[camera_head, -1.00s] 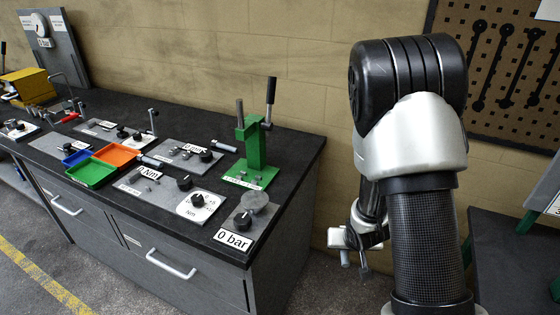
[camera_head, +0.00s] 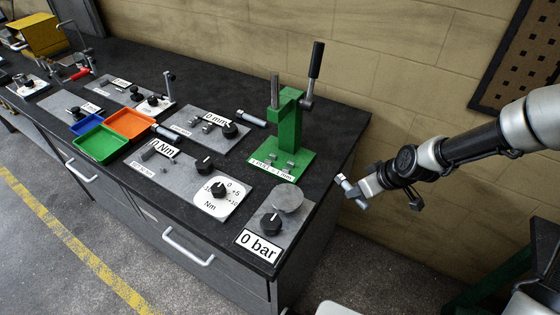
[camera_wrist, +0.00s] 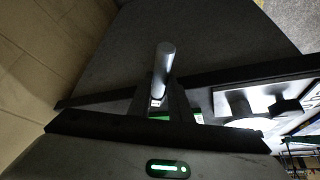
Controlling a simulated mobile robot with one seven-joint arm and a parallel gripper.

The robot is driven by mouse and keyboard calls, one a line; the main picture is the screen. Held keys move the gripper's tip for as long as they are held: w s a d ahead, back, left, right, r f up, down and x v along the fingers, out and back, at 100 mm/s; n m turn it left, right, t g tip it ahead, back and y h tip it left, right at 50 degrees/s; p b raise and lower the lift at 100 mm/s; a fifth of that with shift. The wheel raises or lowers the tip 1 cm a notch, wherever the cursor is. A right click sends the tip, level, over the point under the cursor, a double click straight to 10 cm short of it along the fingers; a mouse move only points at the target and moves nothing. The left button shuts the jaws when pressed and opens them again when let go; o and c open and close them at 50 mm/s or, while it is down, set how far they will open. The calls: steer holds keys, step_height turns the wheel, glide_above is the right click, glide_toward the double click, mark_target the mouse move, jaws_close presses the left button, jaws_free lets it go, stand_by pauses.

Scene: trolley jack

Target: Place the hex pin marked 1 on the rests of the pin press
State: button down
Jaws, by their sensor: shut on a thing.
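The green pin press (camera_head: 289,125) stands at the right end of the bench. Its small grey rests (camera_head: 282,167) are on its base, behind a label, and look empty. My gripper (camera_head: 353,190) is shut on a grey hex pin (camera_head: 343,181), just off the bench's right edge and right of the press, apart from it. The pin also shows in the wrist view (camera_wrist: 164,62), sticking out between the fingers. No mark can be read on the held pin.
Another grey pin (camera_head: 251,118) lies left of the press. A gauge plate with a round pad (camera_head: 287,198) and a black knob is in front of it. Orange (camera_head: 131,122) and green (camera_head: 101,145) trays are further left. The wall is close behind my arm.

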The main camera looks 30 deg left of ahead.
steer(key=a+r+n+g, duration=0.1)
steer(key=a+r+n, duration=0.1)
steer(key=a, duration=0.5)
steer(key=w+a+r+n+g, duration=0.1)
steer(key=a+n, duration=0.1)
steer(key=a, duration=0.6)
steer(key=a+r+n, duration=0.1)
steer(key=a+r, duration=0.1)
steer(key=a, duration=0.6)
steer(key=shift+w+a+r+n+g+y, duration=0.1)
steer(key=shift+w+r+n+g+y, duration=0.2)
steer(key=shift+w+n+g+y, duration=0.1)
steer(key=shift+a, duration=0.8)
steer(key=shift+a+f, duration=0.15)
steer(key=shift+f, duration=1.65)
steer(key=shift+f, duration=0.1)
steer(key=c, duration=2)
jaws_free()
steer(key=shift+f, duration=0.1)
steer(key=o, duration=0.4)
